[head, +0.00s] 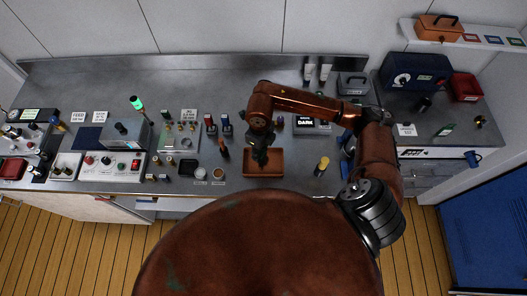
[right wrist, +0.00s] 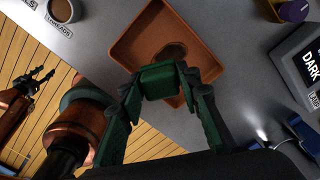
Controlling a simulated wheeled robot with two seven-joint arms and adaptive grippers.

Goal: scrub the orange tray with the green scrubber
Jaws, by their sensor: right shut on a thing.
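The orange tray (head: 264,173) lies flat near the front edge of the bench in the head view. In the right wrist view its floor and raised rim (right wrist: 205,68) show, with a dark round stain (right wrist: 176,52) on the floor. My right gripper (head: 260,152) reaches down over the tray. In the right wrist view it (right wrist: 160,85) is shut on the green scrubber (right wrist: 160,79), which overlaps the tray's near part. Whether the scrubber touches the floor is unclear. My left gripper (right wrist: 40,82) shows small at the left of the right wrist view; its jaw state is unclear.
A yellow-topped dark item (head: 322,166) stands to the right. The DARK sign box (head: 311,125) is behind right. Bare bench lies right of the tray.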

